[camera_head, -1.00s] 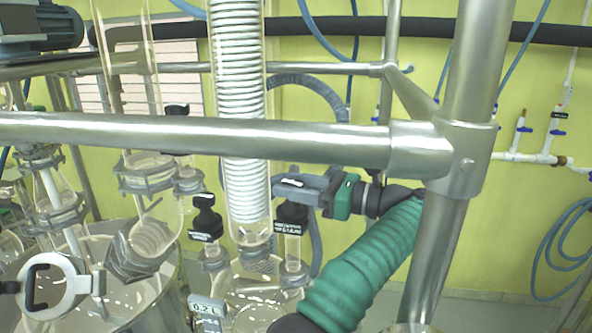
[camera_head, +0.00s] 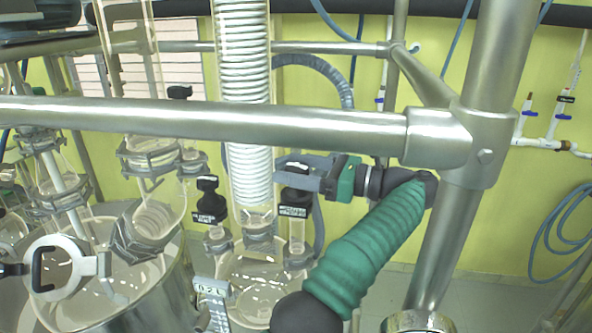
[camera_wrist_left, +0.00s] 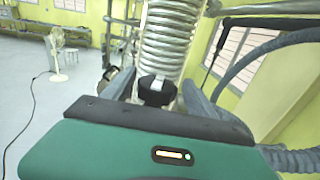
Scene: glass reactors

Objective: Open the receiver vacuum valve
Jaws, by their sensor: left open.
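A black valve knob (camera_head: 297,176) with a dark label tag stands on a glass neck of the receiver flask (camera_head: 258,290), right of the coiled condenser. I cannot read the tag surely. My left gripper (camera_head: 300,165) reaches in from the right at the height of this knob. Its grey fingers are open beside the knob's top; contact cannot be told. In the left wrist view the black knob (camera_wrist_left: 157,90) shows just beyond the green gripper body, with a grey finger on its right. A second tagged black knob (camera_head: 209,203) stands left of the condenser. My right gripper is out of view.
A steel rail (camera_head: 250,124) crosses in front, above the gripper, and joins a thick post (camera_head: 480,110) at right. The glass condenser (camera_head: 244,100) stands close left of the gripper. A glass vessel in a metal bath (camera_head: 130,290) fills the lower left.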

